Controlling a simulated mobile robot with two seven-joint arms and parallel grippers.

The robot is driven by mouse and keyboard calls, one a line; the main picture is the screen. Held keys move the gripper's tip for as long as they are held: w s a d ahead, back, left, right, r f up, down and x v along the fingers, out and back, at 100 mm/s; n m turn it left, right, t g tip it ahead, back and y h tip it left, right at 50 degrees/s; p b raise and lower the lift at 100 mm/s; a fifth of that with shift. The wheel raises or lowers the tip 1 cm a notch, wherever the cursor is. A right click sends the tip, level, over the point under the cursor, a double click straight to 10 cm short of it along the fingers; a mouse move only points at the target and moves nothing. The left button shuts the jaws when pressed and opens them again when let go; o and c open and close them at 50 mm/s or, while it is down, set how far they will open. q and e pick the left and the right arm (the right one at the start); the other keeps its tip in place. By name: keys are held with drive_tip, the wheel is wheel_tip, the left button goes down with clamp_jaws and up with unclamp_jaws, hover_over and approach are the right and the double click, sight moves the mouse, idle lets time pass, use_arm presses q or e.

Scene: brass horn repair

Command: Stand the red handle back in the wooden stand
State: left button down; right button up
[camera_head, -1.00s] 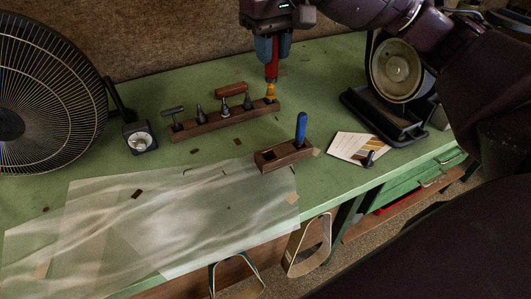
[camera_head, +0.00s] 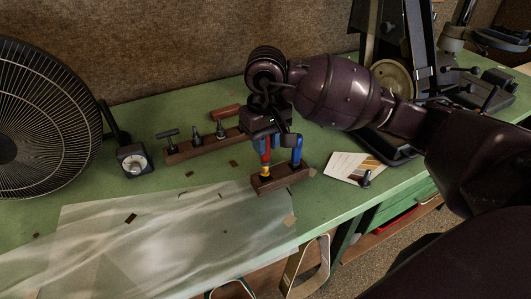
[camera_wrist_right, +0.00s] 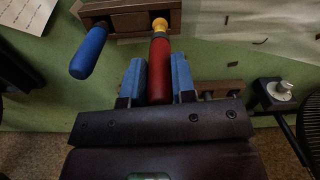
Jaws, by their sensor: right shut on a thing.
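The red handle (camera_head: 265,155) with a yellow lower end is held upright in my right gripper (camera_head: 262,149). In the wrist view the blue pads of the right gripper (camera_wrist_right: 157,80) are shut on both sides of the red handle (camera_wrist_right: 160,72). The small wooden stand (camera_head: 287,180) is right below it, with a blue handle (camera_head: 297,151) standing in its right part. The yellow end overlaps the left part of the stand (camera_wrist_right: 130,22). I cannot tell whether its tip is inside the opening. My left gripper is not in view.
A long wooden rack (camera_head: 190,150) with several tools lies behind the stand. A dial gauge (camera_head: 133,160) and a fan (camera_head: 45,105) are at the left. A card (camera_head: 350,166) lies to the right. A translucent sheet (camera_head: 150,240) covers the front of the green bench.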

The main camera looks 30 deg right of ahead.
sight(266, 164)
drive_tip(key=shift+f, duration=1.8)
drive_tip(key=shift+f, duration=0.2)
drive_tip(key=o, duration=0.9)
drive_tip(key=shift+r, duration=0.1)
wheel_tip(266, 164, up, 12)
drive_tip(key=shift+r, duration=0.1)
drive_tip(key=shift+s, duration=0.1)
